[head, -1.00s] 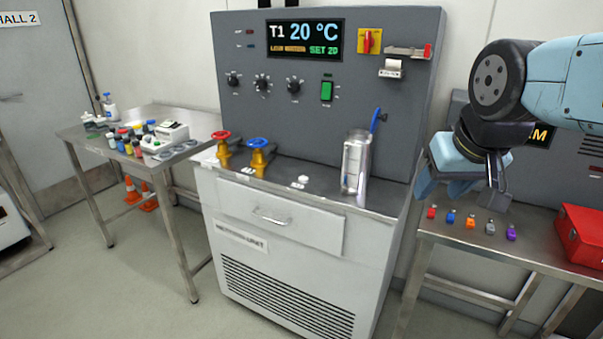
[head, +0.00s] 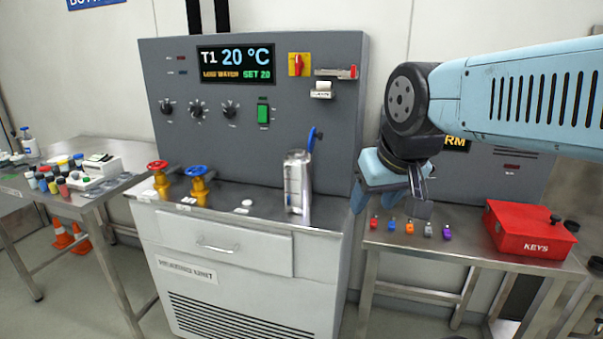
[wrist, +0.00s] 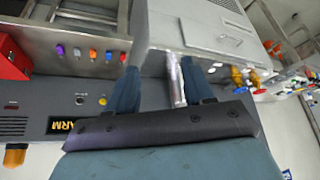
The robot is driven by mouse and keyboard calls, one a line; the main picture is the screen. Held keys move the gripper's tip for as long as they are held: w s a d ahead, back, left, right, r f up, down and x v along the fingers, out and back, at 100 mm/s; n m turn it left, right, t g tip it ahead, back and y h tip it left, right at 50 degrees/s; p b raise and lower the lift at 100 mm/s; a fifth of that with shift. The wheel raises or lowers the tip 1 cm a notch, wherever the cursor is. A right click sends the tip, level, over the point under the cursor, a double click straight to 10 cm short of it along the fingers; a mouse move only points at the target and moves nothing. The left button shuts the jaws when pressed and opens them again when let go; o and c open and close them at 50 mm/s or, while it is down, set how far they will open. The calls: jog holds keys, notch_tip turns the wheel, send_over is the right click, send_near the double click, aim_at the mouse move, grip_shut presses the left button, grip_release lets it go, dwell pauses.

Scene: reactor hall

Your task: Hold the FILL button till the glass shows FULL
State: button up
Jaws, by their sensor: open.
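The grey heating unit (head: 150,110) stands at the centre of the head view. Its screen (head: 236,64) reads T1 20 °C, SET 20 and an amber line that looks like LOW WATER. A shiny upright glass cylinder (head: 297,185) stands at the right of its worktop, a blue lever behind it. A small white button (head: 247,203) sits on the worktop left of the cylinder; its label is too small to read. My gripper (head: 392,207) is open and empty, right of the cylinder and apart from it. The wrist view shows the cylinder (wrist: 175,85) beyond the spread fingers (wrist: 160,70).
Red (head: 157,179) and blue (head: 198,186) valve wheels stand left of the button. Several coloured tags (head: 410,228) and a red KEYS box (head: 530,229) are on the right bench, below my gripper. A left table (head: 80,197) holds bottles. The worktop between button and cylinder is clear.

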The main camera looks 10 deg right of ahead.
grip_shut()
dwell(1.6)
